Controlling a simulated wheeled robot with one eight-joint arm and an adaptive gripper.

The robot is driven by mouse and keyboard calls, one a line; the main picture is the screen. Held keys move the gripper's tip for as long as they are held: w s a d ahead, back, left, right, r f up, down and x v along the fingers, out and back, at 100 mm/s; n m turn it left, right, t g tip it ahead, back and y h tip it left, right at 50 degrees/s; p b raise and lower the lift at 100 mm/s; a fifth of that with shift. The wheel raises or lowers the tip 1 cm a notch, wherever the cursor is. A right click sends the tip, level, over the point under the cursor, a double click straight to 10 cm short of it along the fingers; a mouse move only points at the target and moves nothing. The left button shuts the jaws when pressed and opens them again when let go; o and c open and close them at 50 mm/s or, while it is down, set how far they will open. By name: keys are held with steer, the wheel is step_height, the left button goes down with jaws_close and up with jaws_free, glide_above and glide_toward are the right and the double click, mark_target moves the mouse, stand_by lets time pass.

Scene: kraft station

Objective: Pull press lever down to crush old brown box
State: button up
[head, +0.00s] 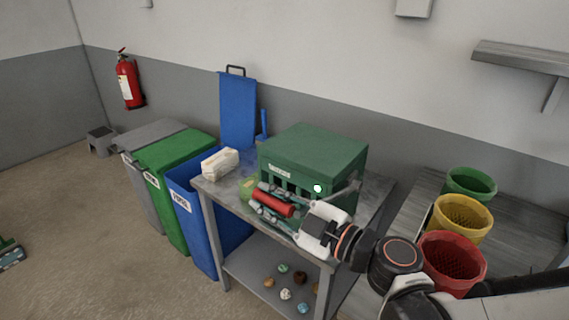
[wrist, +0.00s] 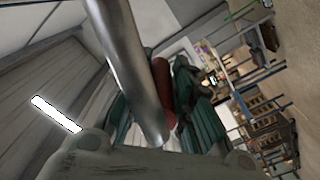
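The press is a green slatted box (head: 312,160) with a white label on the table. Its lever has a red cylindrical handle (head: 273,202) at the front and a grey metal bar. In the wrist view, the metal bar (wrist: 125,65) crosses close to the camera, with the red handle (wrist: 160,80) behind it. My gripper (head: 272,202) has a finger on each side of the red handle and looks shut on it. The green fingers flank the handle in the wrist view too. No brown box can be made out; the press interior is dark behind its slats.
A cream package (head: 220,163) sits on the table's left end. Grey, green and blue bins (head: 195,222) stand left of the table. Green, yellow and red baskets (head: 453,262) stand on the right bench. Several small items lie on the lower shelf (head: 250,268).

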steer(key=shift+o, duration=0.9)
steer(key=shift+s+f, duration=0.1)
steer(key=shift+f, duration=0.3)
steer(key=shift+d, duration=0.1)
steer(key=shift+r, duration=0.2)
steer(key=shift+r, duration=4.9)
steer(key=shift+c, duration=0.5)
